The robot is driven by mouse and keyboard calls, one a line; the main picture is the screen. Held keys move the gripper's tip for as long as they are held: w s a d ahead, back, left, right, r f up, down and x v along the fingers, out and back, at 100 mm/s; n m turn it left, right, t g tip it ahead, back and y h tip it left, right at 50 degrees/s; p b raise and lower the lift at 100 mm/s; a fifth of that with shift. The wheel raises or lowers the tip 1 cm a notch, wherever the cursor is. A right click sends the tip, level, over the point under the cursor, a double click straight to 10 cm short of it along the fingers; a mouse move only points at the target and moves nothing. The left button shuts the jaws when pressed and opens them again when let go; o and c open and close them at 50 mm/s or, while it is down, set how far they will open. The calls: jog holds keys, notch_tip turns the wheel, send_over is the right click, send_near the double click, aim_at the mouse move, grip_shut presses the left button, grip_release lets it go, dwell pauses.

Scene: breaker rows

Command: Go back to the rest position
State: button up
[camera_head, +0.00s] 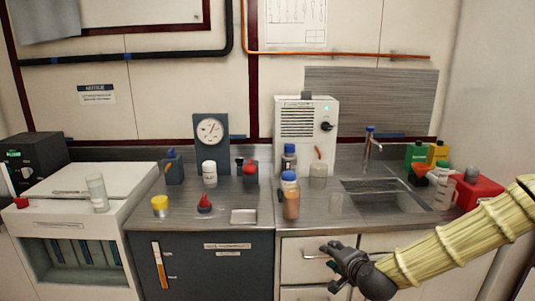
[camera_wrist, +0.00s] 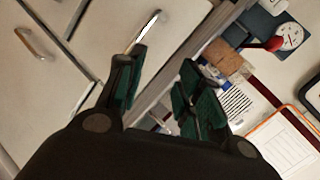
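My arm, in a yellowish ribbed sleeve, reaches in from the right of the head view. My gripper (camera_head: 338,258) is in front of the white drawers below the counter, just right of the top drawer's metal handle (camera_head: 314,254). In the wrist view my gripper (camera_wrist: 165,68) has its two dark green-padded fingers apart, with nothing held between them. A drawer handle (camera_wrist: 148,28) shows just beyond the left fingertip. I cannot tell whether the finger touches it.
A sink (camera_head: 385,196) and red container (camera_head: 480,190) are at right. A second handle (camera_wrist: 36,44) shows in the wrist view.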

jog(key=s+a+f+n+g+p, duration=0.25)
jog(key=s+f+n+g, duration=0.4)
jog(key=s+f, duration=1.5)
jog(key=s+d+f+n+g+h+p, duration=0.1)
jog(key=s+d+f+g, duration=0.1)
jog(key=s, duration=0.5)
jog(key=s+d+f+n+g, duration=0.1)
jog(key=s+f+n+g, duration=0.1)
jog(key=s, duration=0.6)
jog(key=s+d+f+n+g+h+p, duration=0.1)
jog(key=s+f, duration=0.3)
jog(key=s, duration=0.4)
jog(key=shift+d+n+g+h+p, duration=0.35)
jog(key=shift+d+g, duration=0.2)
jog(key=shift+d, duration=0.3)
jog(key=shift+w, duration=0.1)
